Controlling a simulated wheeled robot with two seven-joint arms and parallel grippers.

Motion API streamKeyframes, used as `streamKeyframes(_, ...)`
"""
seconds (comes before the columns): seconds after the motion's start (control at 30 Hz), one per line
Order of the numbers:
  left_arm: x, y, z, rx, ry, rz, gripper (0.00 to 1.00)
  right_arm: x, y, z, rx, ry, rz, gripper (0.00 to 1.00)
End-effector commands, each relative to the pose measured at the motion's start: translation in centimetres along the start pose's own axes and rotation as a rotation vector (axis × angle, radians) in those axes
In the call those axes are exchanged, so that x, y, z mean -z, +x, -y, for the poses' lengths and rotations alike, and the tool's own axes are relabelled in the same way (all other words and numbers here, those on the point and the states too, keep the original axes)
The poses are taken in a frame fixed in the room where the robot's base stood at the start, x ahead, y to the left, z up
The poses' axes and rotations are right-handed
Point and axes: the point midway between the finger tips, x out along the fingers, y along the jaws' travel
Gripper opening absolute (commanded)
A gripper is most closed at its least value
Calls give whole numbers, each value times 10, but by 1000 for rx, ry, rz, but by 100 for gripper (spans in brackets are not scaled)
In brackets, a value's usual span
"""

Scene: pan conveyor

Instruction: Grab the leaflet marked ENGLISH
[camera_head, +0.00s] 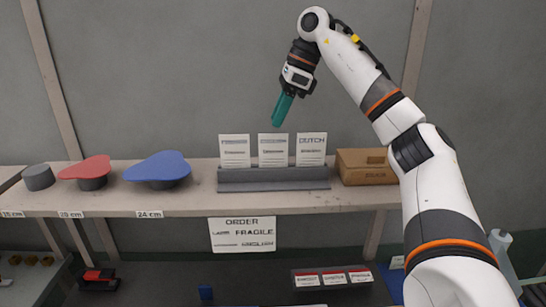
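Three white leaflets stand upright side by side in a grey holder (273,184) on the shelf. The right leaflet (311,150) reads DUTCH. The headings of the left leaflet (235,151) and the middle leaflet (273,150) are too small to read surely, so I cannot tell which is marked ENGLISH. My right gripper (281,112), with teal fingers pointing down, hangs above the middle leaflet in the picture, apart from it. Its fingers overlap in this view, so their opening is unclear; no held thing shows. My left gripper is out of view.
A cardboard box (364,174) stands right of the holder. Blue (157,166), red (86,167) and grey (39,177) pan-like pieces sit to the left on the shelf (190,200). An order sheet (242,234) hangs below, reading FRAGILE and apparently ENGLISH. A labelled tray (333,287) lies lower.

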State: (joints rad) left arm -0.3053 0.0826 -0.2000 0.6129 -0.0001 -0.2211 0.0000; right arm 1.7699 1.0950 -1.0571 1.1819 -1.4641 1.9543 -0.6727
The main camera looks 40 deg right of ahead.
Motion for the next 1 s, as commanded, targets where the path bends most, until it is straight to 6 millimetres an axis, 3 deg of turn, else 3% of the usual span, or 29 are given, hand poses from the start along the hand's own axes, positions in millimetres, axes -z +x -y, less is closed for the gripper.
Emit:
streamKeyframes(0.13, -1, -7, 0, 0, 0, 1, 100, 0, 19, 0, 0, 2, 1, 29)
streamKeyframes(0.37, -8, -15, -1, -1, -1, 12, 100, -3, 36, 0, 1, 2, 2, 29)
streamKeyframes(0.63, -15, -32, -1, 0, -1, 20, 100, -8, 73, 0, 0, 1, 0, 29)
streamKeyframes(0.93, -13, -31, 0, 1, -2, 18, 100, -9, 80, 0, -1, 2, -2, 29)
streamKeyframes(1.0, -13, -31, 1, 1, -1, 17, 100, -9, 80, 0, -1, 1, -2, 18)
